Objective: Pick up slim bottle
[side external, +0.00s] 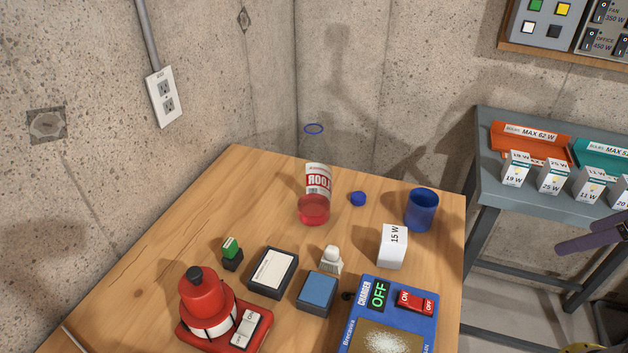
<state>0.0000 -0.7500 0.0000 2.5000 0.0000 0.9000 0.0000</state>
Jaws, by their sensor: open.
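A clear bottle (314,208) with red liquid in its lower part and a white label with red lettering stands near the back of the wooden table. It is the likeliest slim bottle, though its top is hard to make out. A small blue cap (358,199) lies to its right. My gripper (574,233) shows only in part at the right edge as dark purple fingers. They are apart, with nothing seen between them, and well to the right of the bottle, beyond the table's right edge.
On the wooden table (160,255) are a blue cup (421,210), a white 15 W box (393,246), a blue charger (364,325), a red device (208,308) and several small items. A grey bench (484,165) with trays and boxes stands right. The table's left back is clear.

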